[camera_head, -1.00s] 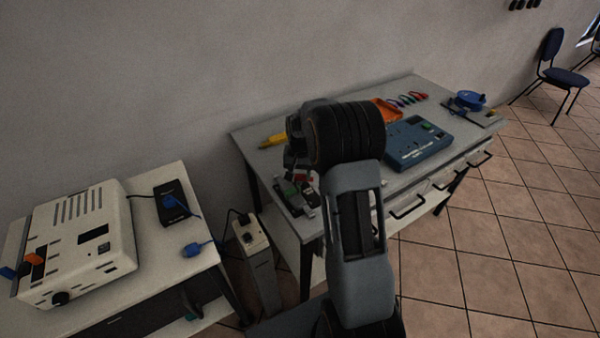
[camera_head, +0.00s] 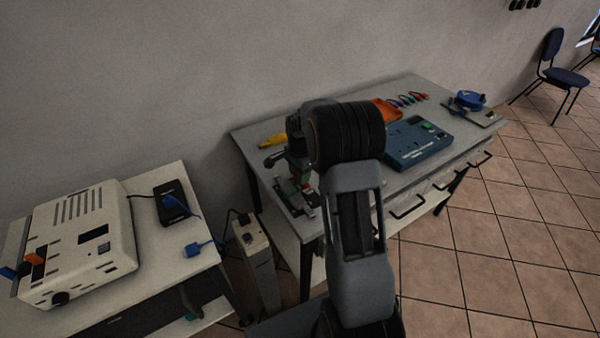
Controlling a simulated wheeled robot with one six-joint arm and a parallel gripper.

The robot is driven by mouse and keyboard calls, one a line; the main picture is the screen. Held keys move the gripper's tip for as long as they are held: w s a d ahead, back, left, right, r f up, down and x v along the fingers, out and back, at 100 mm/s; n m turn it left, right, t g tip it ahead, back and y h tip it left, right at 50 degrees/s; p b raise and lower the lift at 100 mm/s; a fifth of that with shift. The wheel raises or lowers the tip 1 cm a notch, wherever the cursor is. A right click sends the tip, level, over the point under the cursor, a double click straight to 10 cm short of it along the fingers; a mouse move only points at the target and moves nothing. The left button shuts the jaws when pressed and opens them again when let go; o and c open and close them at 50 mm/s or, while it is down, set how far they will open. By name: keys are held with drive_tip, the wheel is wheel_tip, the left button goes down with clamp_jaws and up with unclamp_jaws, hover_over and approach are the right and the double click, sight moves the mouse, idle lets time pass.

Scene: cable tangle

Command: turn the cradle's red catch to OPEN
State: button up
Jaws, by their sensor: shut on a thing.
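The cradle (camera_head: 296,207) is a dark base with green and pale parts at the near left corner of the grey bench. A small red piece, the red catch (camera_head: 304,178), shows at the cradle, just under my gripper. My gripper (camera_head: 300,173) points down over the cradle and is shut on the red catch. My own wrist and arm hide part of the right side of the cradle. The catch is too small and too covered to read its position or any OPEN marking.
On the bench (camera_head: 350,185) lie a yellow tool (camera_head: 273,141), a blue box (camera_head: 418,143), an orange tray (camera_head: 385,110) and a blue reel (camera_head: 470,98). A cream instrument (camera_head: 80,240) stands on the left table. My forearm passes in front of the bench's front edge.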

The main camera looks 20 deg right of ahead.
drive_tip(key=shift+m, duration=0.6)
drive_tip(key=o, duration=0.9)
wheel_tip(320, 180, up, 14)
drive_tip(key=shift+f, duration=0.1)
idle(0.7)
